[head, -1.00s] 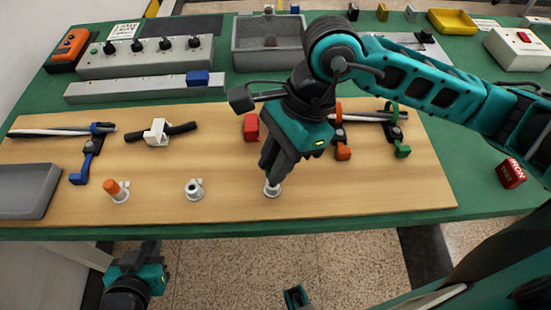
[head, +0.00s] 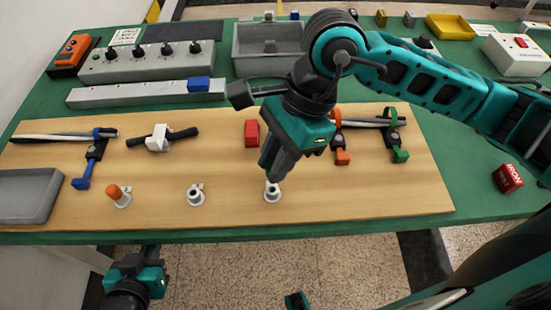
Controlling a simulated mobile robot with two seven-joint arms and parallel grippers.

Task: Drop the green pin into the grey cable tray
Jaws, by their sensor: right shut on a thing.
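My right gripper (head: 269,172) points down, shut on the green pin, which its fingers almost wholly hide. The fingertips are just above a white ring holder (head: 272,194) near the board's front edge. A grey tray (head: 27,194) lies at the left end of the board, partly cut off by the picture edge. A deeper grey bin (head: 262,65) stands at the back; I cannot tell by looks alone which is the cable tray. My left gripper (head: 148,256) is low in front of the table; its jaws are unclear.
An orange pin (head: 114,191) stands in a holder at the left, beside another holder (head: 195,196). A red block (head: 252,132), clamps (head: 90,160) and a white clip (head: 158,138) lie on the wooden board (head: 330,195). A switch box (head: 140,66) stands behind.

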